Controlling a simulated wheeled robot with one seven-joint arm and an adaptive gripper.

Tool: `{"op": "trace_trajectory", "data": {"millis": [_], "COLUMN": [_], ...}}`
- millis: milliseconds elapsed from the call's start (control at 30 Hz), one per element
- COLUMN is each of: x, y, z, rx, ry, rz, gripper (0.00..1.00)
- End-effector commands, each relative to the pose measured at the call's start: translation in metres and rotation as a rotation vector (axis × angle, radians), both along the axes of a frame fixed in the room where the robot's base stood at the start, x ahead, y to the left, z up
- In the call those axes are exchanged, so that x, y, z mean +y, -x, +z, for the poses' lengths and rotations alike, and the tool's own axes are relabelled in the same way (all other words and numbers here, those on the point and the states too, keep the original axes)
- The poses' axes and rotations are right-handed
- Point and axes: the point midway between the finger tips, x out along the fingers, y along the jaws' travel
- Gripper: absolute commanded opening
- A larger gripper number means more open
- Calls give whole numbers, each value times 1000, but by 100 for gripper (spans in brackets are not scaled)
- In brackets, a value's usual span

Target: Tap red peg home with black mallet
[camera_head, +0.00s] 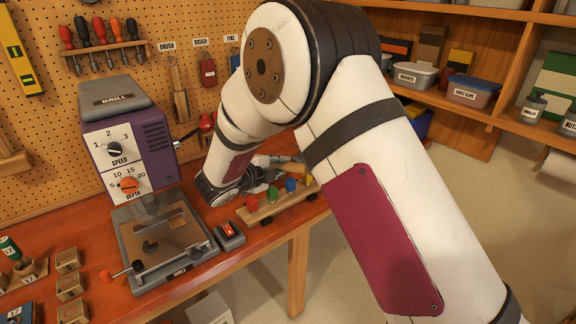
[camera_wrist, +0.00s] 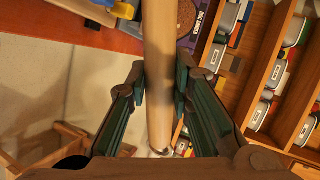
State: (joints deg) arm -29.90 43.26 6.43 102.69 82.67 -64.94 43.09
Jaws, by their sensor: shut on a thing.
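The wooden peg bench (camera_head: 284,208) stands near the table's front edge in the head view. Its red peg (camera_head: 251,204) is at the left end; green (camera_head: 271,194), blue (camera_head: 291,185) and yellow (camera_head: 308,181) pegs stand to the right. My gripper (camera_head: 268,178) is just behind the bench, partly hidden by my arm. In the wrist view my gripper (camera_wrist: 160,88) is shut on a pale wooden handle (camera_wrist: 159,45), apparently the mallet's. The black mallet head is not clearly visible in either view. Part of the bench (camera_wrist: 90,10) shows at the wrist view's upper left.
A purple drill press (camera_head: 125,145) stands left of the bench. A small red-and-grey item (camera_head: 229,236) lies between them. Small wooden boxes (camera_head: 69,285) are at the far left. Shelves with bins (camera_head: 470,95) are at the right. Open floor lies before the table.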

Motion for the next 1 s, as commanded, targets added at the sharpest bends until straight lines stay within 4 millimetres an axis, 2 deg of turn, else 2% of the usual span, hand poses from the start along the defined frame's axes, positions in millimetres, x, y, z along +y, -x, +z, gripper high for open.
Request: {"op": "trace_trajectory", "data": {"millis": [700,1000], "x": [0,0], "y": [0,-1], "z": [-69,-89], "rx": [-2,-2], "ry": [1,0], "rz": [0,0], "gripper": [0,0]}}
